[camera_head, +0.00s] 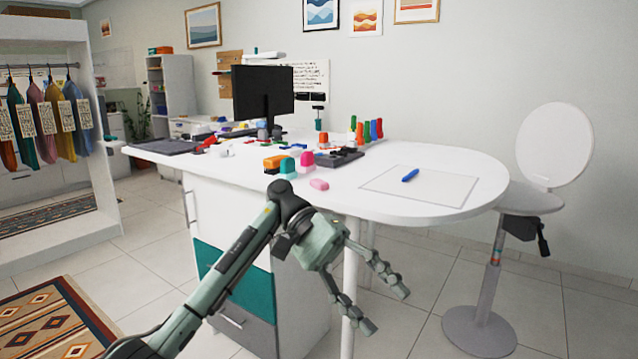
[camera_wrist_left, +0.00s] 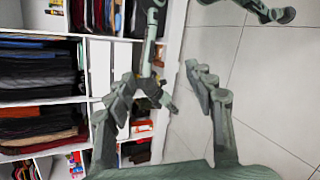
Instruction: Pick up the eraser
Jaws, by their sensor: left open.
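A small pink block (camera_head: 319,184), which looks like the eraser, lies on the white desk (camera_head: 420,207) near its front edge. A taller bright pink item (camera_head: 307,159) stands just behind it. My left gripper (camera_head: 386,310) is open and empty. It hangs in front of the desk, below the desktop and to the right of the pink block, with its fingers pointing down and right. In the left wrist view its spread fingers (camera_wrist_left: 160,88) have nothing between them that they touch. The eraser does not show there.
An orange block (camera_head: 274,162) and teal items stand left of the pink block. A dark stapler-like item (camera_head: 340,157) is behind. A stool (camera_head: 480,320) stands at right. Shelves of folded clothes (camera_wrist_left: 40,70) show in the wrist view.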

